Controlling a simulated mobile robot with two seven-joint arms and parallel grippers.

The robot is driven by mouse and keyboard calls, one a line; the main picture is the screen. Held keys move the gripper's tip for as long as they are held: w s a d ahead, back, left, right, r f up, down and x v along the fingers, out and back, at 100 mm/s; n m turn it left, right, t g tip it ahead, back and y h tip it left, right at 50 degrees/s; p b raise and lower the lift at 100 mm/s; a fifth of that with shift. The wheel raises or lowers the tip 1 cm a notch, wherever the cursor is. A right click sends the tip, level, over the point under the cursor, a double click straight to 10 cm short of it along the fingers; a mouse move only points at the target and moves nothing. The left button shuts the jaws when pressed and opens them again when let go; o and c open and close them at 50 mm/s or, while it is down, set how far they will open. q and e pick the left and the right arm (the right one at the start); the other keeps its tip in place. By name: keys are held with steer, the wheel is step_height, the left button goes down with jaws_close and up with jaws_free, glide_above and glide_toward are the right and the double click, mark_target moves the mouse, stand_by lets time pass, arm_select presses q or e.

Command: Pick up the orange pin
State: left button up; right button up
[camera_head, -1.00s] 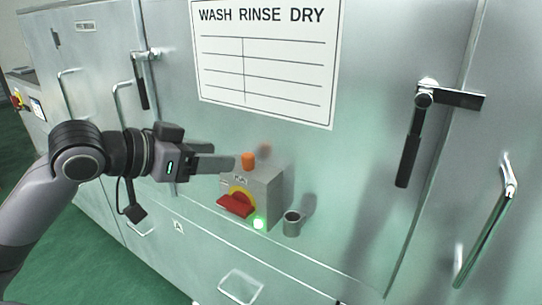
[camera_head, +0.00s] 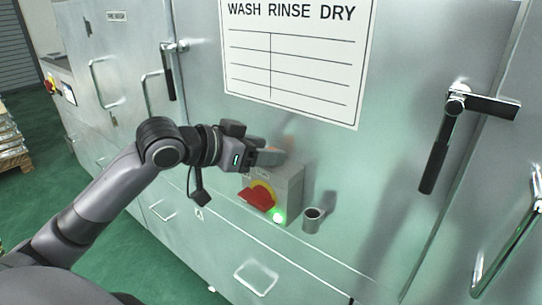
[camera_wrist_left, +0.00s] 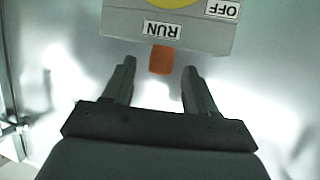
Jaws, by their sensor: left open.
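The orange pin (camera_wrist_left: 161,60) shows in the left wrist view beside the RUN label of the grey switch box (camera_wrist_left: 180,38). My left gripper (camera_head: 274,157) is open at the top of the box. In the left wrist view its fingers (camera_wrist_left: 160,68) lie on either side of the pin, with gaps on both sides. The pin's lower end is between the tips in the picture. My right gripper is out of view.
A red handle (camera_head: 257,197) on a yellow disc and a lit green lamp (camera_head: 278,217) are on the box front. A black-gripped door lever (camera_head: 434,160) juts out farther right.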

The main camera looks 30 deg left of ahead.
arm_select(q)
steer(key=shift+w+d+f, duration=0.1)
steer(key=shift+w+d, duration=0.05)
steer(key=shift+w, duration=0.1)
jaws_close()
